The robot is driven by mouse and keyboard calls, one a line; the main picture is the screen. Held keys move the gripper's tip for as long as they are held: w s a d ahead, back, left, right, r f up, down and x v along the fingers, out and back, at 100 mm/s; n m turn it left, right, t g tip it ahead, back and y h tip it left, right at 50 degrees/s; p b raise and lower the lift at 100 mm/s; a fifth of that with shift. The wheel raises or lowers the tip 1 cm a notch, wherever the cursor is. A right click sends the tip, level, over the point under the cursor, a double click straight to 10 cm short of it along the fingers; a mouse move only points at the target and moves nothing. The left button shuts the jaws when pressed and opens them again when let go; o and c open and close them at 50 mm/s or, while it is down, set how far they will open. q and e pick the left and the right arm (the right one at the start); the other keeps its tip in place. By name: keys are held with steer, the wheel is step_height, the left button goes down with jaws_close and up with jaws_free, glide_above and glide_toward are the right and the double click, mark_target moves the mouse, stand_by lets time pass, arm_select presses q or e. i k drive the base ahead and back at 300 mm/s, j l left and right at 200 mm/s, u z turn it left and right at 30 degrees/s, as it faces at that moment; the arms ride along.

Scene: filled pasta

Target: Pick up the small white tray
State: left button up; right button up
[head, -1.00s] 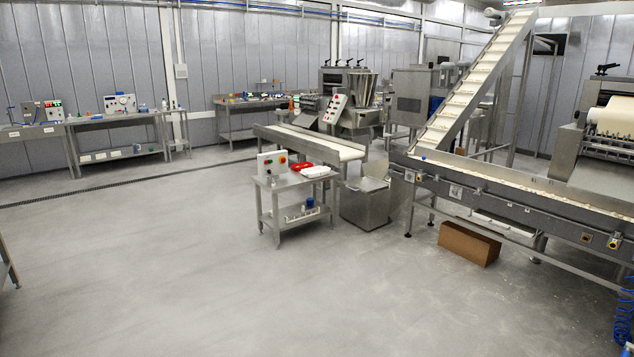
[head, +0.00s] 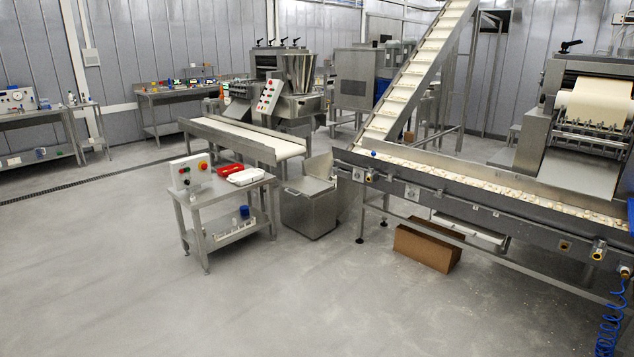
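The small white tray (head: 246,176) lies on the top of a small steel table (head: 206,197), near its right end. It sits beside a red tray (head: 229,169), which is just behind and to its left. A control box (head: 190,171) with a red and a green button stands on the left part of the same table top. Neither of my grippers shows in the head view. The table stands some distance ahead of me across the floor.
The grey floor (head: 120,270) between me and the table is clear. A steel bin (head: 308,208) stands right of the table, a conveyor (head: 245,138) behind it. A long conveyor (head: 480,185) and a cardboard box (head: 428,248) are at right.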

mark_target(240, 178)
steer(key=i, duration=2.45)
